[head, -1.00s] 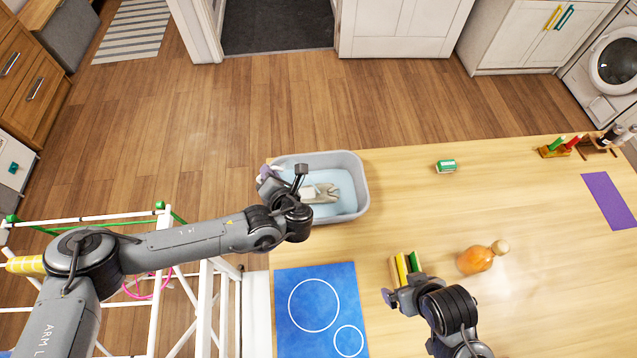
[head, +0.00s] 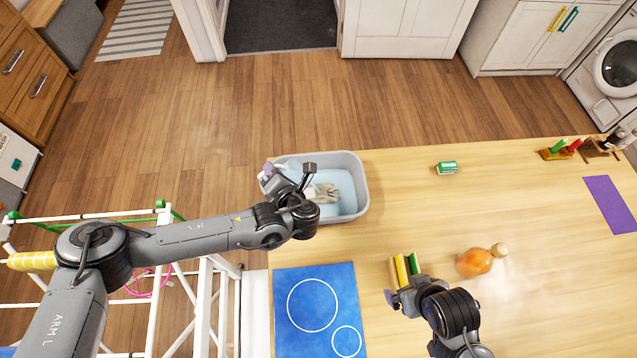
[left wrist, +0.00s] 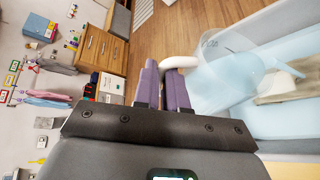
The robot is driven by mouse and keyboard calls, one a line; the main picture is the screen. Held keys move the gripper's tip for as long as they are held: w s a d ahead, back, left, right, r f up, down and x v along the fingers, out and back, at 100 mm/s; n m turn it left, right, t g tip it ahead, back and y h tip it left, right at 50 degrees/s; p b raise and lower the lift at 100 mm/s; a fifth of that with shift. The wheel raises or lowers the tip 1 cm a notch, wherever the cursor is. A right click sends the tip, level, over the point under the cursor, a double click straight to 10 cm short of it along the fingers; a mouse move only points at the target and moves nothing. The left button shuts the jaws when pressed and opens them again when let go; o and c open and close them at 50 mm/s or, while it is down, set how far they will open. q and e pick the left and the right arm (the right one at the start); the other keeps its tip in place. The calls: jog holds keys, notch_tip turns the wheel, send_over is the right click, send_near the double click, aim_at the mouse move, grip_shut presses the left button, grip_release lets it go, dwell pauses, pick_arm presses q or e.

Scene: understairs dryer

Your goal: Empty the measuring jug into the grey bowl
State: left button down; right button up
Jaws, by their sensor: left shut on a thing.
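The grey bowl (head: 362,188) stands at the table's far left corner, with pale blue inside and a beige cloth (head: 325,192) lying in it. The cloth also shows in the left wrist view (left wrist: 285,88). My left gripper (head: 273,170) is over the bowl's left side. In the left wrist view its purple fingers (left wrist: 165,80) are shut on the white handle of the clear measuring jug (left wrist: 222,78). The jug is over the bowl, its contents hard to tell from the blue behind. In the head view my arm mostly hides it. My right gripper (head: 396,292) is low at the front; its jaw gap is unclear.
A blue mat with white circles (head: 315,290) lies in front of the bowl. A small rack with yellow and green pieces (head: 402,268) is beside my right gripper. The table's middle is clear.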

pick_arm(q)
jog(key=shift+d+m+y, duration=0.3)
jog(key=shift+d, duration=0.1)
pick_arm(e)
jog(key=shift+s+d+f, duration=0.1)
jog(key=shift+d+f, duration=0.05)
jog(key=shift+d, duration=0.1)
pick_arm(q)
jog(key=shift+w+d+f+b, duration=0.1)
jog(key=shift+b, duration=0.2)
pick_arm(e)
jog(key=shift+f, duration=0.15)
pick_arm(q)
jog(key=shift+d, duration=0.2)
pick_arm(e)
jog(key=shift+d+f, duration=0.1)
jog(key=shift+d, duration=0.15)
pick_arm(q)
jog(key=shift+d+m, duration=0.1)
jog(key=shift+m, duration=0.2)
pick_arm(e)
jog(key=shift+s+d+f, duration=0.1)
pick_arm(q)
jog(key=shift+w+d+f+y+b, duration=0.1)
jog(key=shift+d+y+b, duration=0.1)
jog(key=shift+y+b, duration=0.15)
pick_arm(e)
jog(key=shift+d+f, duration=0.2)
